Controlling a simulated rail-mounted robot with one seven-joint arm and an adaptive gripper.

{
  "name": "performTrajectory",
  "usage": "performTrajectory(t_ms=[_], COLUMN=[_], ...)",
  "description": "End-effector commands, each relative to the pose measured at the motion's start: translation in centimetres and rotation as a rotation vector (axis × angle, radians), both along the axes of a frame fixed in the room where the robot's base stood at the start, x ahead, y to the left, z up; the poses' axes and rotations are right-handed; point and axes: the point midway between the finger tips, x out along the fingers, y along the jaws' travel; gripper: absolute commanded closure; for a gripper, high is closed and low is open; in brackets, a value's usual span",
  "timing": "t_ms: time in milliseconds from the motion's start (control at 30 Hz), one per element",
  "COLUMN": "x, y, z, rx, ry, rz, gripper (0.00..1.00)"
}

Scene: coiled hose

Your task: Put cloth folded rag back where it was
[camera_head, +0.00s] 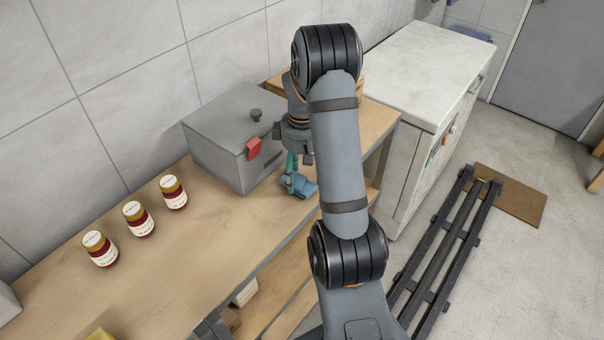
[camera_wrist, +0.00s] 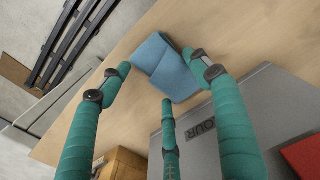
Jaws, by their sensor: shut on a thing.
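The folded rag is a blue cloth (camera_head: 300,188) at the front edge of the wooden bench, just right of a grey box. In the wrist view the blue rag (camera_wrist: 172,72) lies between my teal fingers, its folded layers showing. My gripper (camera_head: 290,183) points down at the bench and is shut on the rag. In the wrist view my gripper (camera_wrist: 162,72) has fingertips left, right and below the rag. I cannot tell whether the rag rests on the bench or hangs just above it. My arm hides part of the bench behind it.
The grey lidded box (camera_head: 222,140) with a red latch stands close left of my gripper. Several jars (camera_head: 139,219) line the bench (camera_head: 200,255) further left. A white appliance (camera_head: 415,75) stands right of the bench. A dark slatted rack (camera_head: 445,240) is on the floor.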

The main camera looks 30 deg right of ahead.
Motion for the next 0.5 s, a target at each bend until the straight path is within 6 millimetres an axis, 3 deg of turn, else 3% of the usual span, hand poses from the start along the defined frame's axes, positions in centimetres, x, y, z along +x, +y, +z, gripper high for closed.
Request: performTrajectory(t_ms=[367,400,500], x=[0.0,0.0,-0.01], y=[0.0,0.0,0.01], z=[-0.56,-0.57,-0.45], rx=[0.0,0.0,0.0], ry=[0.0,-0.001,0.0], rz=[0.0,0.0,0.0], gripper=[0.62,0.37,0.31])
